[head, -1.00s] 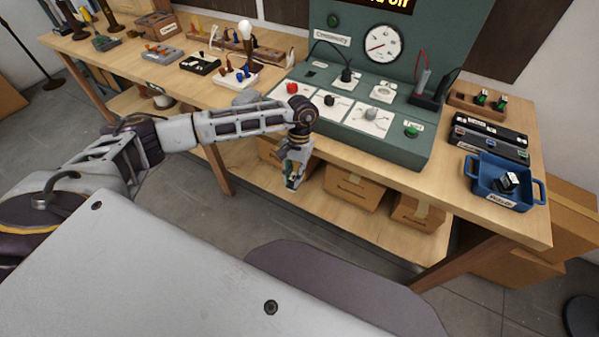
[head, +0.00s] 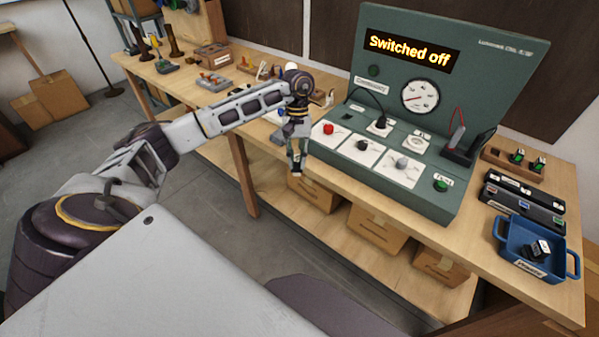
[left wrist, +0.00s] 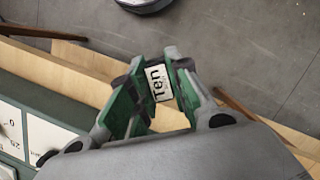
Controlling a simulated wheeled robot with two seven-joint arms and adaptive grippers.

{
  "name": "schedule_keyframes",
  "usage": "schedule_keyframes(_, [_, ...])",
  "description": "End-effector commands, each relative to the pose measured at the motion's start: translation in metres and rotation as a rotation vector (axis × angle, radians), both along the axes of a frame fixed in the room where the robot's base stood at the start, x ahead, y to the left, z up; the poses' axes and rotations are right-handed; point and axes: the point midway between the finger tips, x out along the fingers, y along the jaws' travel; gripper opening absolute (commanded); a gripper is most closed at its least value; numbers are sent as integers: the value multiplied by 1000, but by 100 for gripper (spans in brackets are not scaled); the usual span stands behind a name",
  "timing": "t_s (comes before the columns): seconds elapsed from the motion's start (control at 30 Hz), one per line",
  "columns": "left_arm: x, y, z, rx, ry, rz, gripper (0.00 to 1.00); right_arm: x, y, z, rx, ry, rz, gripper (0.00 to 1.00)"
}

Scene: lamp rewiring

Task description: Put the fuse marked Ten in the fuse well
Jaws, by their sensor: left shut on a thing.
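The fuse marked Ten (left wrist: 157,83) shows in the left wrist view as a block with a white label, between the green fingertips. My left gripper (left wrist: 157,88) is shut on it. In the head view my left gripper (head: 297,165) points down in front of the bench's front edge, left of the green test console (head: 440,205). The fuse well cannot be told for certain among the console's fittings. My right gripper is not in view.
The console display (head: 410,52) reads "Switched off". A blue tray (head: 508,262) with dark blocks in it stands at the bench's right end. Behind it are a dark fuse rack (head: 522,205) and a wooden holder (head: 540,172). Cardboard boxes (head: 378,230) sit on the lower shelf.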

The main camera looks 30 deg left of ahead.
Motion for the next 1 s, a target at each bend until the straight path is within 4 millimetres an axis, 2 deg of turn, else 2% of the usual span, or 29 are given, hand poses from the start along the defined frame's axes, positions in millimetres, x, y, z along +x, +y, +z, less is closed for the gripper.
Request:
schedule_keyframes(0.4, [13,5,39,-1,-2,368,0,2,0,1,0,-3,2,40])
schedule_keyframes(1.0, [23,1,69,1,-1,857,0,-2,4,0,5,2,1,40])
